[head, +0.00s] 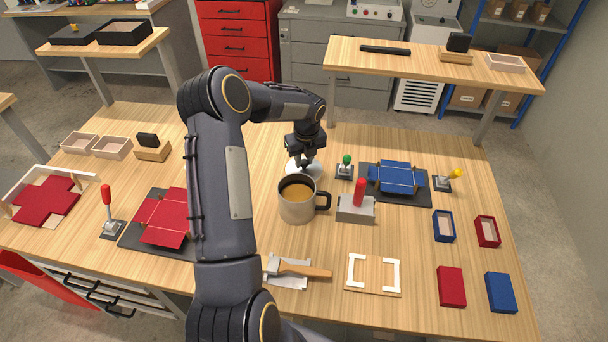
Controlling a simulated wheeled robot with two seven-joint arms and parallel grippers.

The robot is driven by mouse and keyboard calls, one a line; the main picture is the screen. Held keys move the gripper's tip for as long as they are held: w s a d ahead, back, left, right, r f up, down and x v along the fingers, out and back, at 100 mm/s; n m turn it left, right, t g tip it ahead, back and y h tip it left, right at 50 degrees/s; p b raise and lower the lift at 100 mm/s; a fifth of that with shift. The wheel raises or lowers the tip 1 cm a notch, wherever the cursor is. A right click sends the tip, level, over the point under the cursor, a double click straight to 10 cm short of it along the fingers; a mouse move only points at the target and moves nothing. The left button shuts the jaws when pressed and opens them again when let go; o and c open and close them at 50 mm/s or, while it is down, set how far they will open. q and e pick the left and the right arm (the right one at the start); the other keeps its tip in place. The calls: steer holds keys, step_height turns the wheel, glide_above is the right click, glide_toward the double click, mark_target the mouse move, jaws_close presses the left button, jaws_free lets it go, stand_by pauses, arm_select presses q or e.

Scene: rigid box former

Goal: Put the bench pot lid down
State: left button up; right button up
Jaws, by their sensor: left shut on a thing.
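My left gripper (305,165) is at the middle of the bench, just behind the pot. It is shut on a pale round thing that looks like the pot lid (292,167). The arm and gripper hide part of the lid, and I cannot tell whether it touches the bench. The metal pot (296,208) stands upright and uncovered in front of it, with brown contents showing and a dark handle on its right. My right gripper is not in view.
A green-knobbed lever (346,168) and a grey block with a red handle (356,206) stand right of the pot. A blue former (396,177) lies farther right. Bare wood shows behind the gripper.

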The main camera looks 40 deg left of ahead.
mark_target(304, 169)
arm_select(q)
step_height(304, 169, down, 2)
steer(key=shift+f, duration=0.1)
step_height(304, 169, down, 4)
steer(key=shift+f+b, duration=0.1)
steer(key=shift+b, duration=1.15)
steer(key=o, duration=1)
steer(key=shift+r, duration=0.2)
